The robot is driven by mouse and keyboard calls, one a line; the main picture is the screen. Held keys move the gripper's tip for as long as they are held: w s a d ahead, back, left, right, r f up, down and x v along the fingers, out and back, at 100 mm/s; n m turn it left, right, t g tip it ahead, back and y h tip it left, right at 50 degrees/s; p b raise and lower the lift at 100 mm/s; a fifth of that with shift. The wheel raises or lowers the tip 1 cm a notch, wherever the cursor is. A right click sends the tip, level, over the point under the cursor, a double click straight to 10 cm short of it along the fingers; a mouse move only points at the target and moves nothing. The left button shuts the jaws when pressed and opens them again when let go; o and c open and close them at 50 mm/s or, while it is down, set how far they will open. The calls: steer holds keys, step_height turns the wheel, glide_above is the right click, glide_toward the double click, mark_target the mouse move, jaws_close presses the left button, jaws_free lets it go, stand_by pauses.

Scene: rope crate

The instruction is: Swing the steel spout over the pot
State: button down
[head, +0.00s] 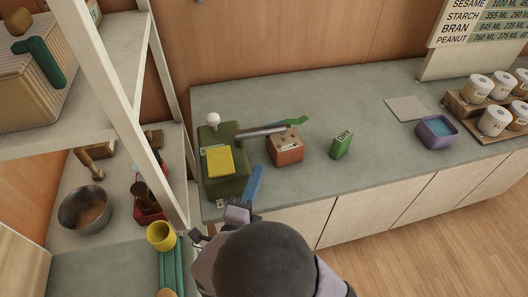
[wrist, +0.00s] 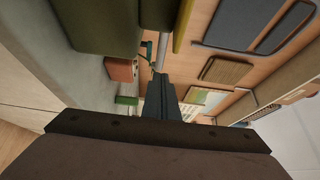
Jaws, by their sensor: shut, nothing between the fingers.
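The steel spout (head: 258,131) runs right from a green machine (head: 222,186) with a yellow pad and a white knob, and has a green piece (head: 291,122) at its far end. A red-brown pot (head: 287,154) with a white label stands right of the machine. In the head view the spout crosses the pot's back rim; I cannot tell its height above it. My gripper (head: 256,177) is shut and empty, at the machine's front right, apart from the spout. In the wrist view the pot (wrist: 121,71) and spout (wrist: 161,50) show beyond the shut fingers (wrist: 160,84).
A green box marked DRY (head: 342,145) stands right of the pot. A purple bin (head: 437,132) and a rack of white jars (head: 487,105) are farther right. A shelf unit with a steel bowl (head: 84,208) and yellow cup (head: 161,236) is at left. The counter (head: 370,170) is clear between.

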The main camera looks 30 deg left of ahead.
steer(key=p, duration=0.2)
glide_toward(274, 132)
steer(key=shift+w+a+f, duration=0.1)
steer(key=shift+w+a, duration=0.05)
steer(key=shift+w, duration=0.25)
steer(key=shift+w+a+f, duration=0.1)
steer(key=shift+w+a, duration=0.1)
steer(key=shift+w, duration=0.2)
steer(key=shift+w+y+b, duration=0.1)
steer(key=shift+y+b, duration=0.2)
steer(key=shift+b, duration=0.05)
steer(key=w+n+g+y+b, duration=0.1)
steer(key=y, duration=0.1)
steer(key=w+n+g+y+b, duration=0.1)
steer(key=n+y+b, duration=0.1)
steer(key=shift+w+d+f, duration=0.2)
steer(key=shift+w+d, duration=0.1)
steer(key=shift+w, duration=0.05)
steer(key=shift+w+a+r+b, duration=0.1)
steer(key=shift+w+a+b, duration=0.15)
steer(key=shift+w+b, duration=0.95)
steer(key=shift+s+r+b, duration=0.1)
steer(key=shift+b, duration=0.2)
steer(key=shift+a+r, duration=0.1)
steer(key=shift+r, duration=0.1)
